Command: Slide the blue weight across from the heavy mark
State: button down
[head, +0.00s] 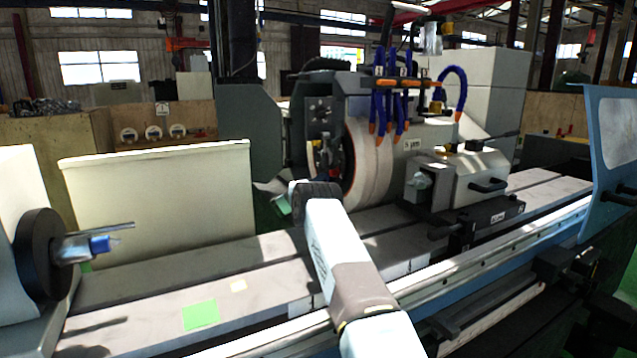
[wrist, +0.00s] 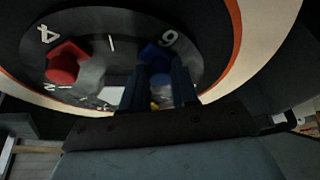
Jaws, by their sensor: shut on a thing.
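The blue weight (wrist: 156,54) sits on the dark round face (wrist: 110,22) of the wheel hub in the wrist view, beside a white 6 or 9. My gripper (wrist: 158,76) is shut on it, with one dark finger on each side. The fingers hide part of the weight. A red weight (wrist: 66,62) sits to the left on the same face, near a white 4. In the head view my arm reaches to the left side of the grinding wheel (head: 372,165); the fingers cannot be made out there. I cannot tell which mark is the heavy mark.
An orange-edged ring (wrist: 236,40) curves around the hub face. A small yellow spot (wrist: 155,105) shows between the fingers. Blue coolant hoses (head: 380,95) hang above the wheel. The grey machine table (head: 150,315) runs below, with a green patch (head: 200,314). A workhead chuck (head: 40,255) stands at left.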

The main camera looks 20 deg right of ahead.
jog(key=shift+s+d, duration=0.1)
jog(key=shift+d, duration=0.15)
jog(key=c, duration=1.2)
grip_release()
jog(key=shift+f, duration=0.1)
jog(key=o, duration=0.3)
jog(key=shift+a, duration=0.1)
jog(key=shift+o, duration=0.2)
jog(key=shift+a, duration=0.1)
jog(key=v, duration=0.7)
jog(key=shift+a, duration=0.2)
jog(key=shift+f, duration=0.1)
jog(key=shift+c, duration=0.4)
